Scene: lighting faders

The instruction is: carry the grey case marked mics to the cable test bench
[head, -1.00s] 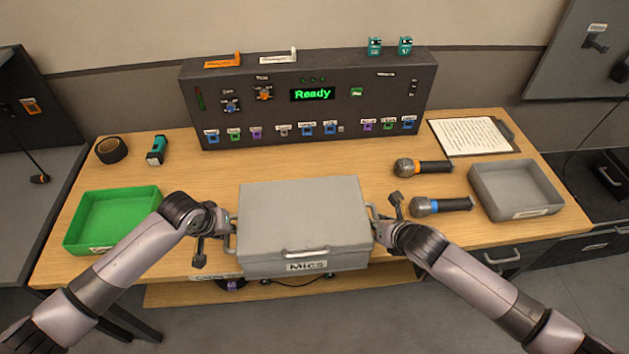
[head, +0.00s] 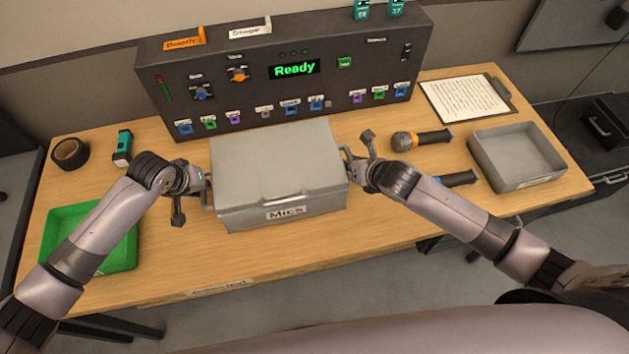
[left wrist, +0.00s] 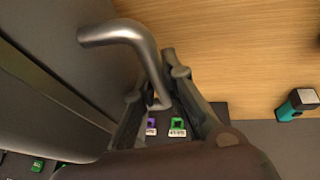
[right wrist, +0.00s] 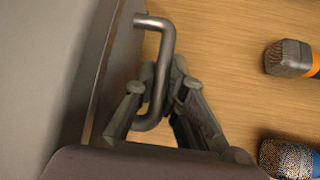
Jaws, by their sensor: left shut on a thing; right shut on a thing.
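The grey case (head: 275,160) with a "Mics" label (head: 287,213) is level in the middle of the head view, over the wooden bench top (head: 330,250). I cannot tell whether it touches the wood. My left gripper (head: 204,188) is shut on the case's left side handle, a bent metal bar (left wrist: 135,35) in the left wrist view. My right gripper (head: 354,170) is shut on the right side handle, which shows between the fingers in the right wrist view (right wrist: 160,55). The front label on the bench edge (head: 222,287) is too small to read.
A dark console (head: 285,75) showing "Ready" stands behind the case. A green tray (head: 120,250), black tape roll (head: 69,153) and teal device (head: 123,148) are at left. Two microphones (head: 421,139), a grey tray (head: 515,157) and a clipboard (head: 467,99) are at right.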

